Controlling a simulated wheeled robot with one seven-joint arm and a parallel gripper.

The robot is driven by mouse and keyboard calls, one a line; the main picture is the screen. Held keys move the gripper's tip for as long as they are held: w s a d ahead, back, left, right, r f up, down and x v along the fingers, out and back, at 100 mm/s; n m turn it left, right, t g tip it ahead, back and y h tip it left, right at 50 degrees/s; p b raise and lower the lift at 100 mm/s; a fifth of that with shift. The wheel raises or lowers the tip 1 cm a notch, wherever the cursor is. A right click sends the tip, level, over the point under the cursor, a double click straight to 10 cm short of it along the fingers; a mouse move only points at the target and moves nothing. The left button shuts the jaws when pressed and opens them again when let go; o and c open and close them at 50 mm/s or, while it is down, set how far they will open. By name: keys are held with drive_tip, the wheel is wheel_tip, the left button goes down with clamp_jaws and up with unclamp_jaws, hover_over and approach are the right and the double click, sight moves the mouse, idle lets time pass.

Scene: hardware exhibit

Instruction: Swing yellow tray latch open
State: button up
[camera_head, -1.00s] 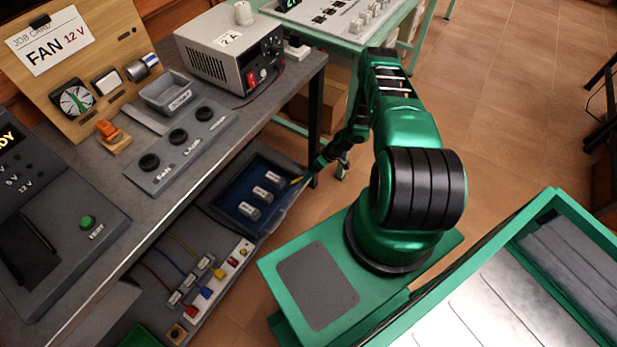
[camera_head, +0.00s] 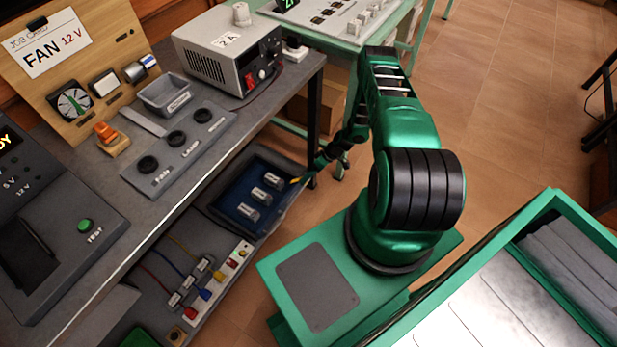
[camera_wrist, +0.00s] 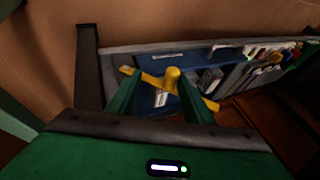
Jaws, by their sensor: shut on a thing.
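The yellow latch (camera_wrist: 172,76) is a bar with a round knob, lying slantwise at the near edge of the blue-lined tray (camera_wrist: 190,50) in the wrist view. In the head view only a small yellow bit of the latch (camera_head: 296,181) shows at the right edge of the tray (camera_head: 215,200). My gripper (camera_wrist: 160,82) has its two green fingers on either side of the latch's middle and is shut on it. The exact contact is hard to see. Three small labelled parts (camera_head: 262,194) lie in the tray.
The tray sits on the lower shelf, under the workbench (camera_head: 250,125) and near its dark leg (camera_head: 313,125). A white strip with coloured plugs (camera_head: 223,280) lies in front of it. Open floor (camera_head: 500,100) lies to the right.

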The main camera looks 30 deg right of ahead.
drive_tip(key=d+r, duration=0.7)
drive_tip(key=d, duration=0.3)
drive_tip(key=shift+s+d, duration=0.3)
idle(1.0)
drive_tip(key=shift+r, duration=0.1)
drive_tip(key=v, duration=1)
drive_tip(key=shift+d+r, duration=0.2)
drive_tip(key=shift+d, duration=0.1)
idle(0.5)
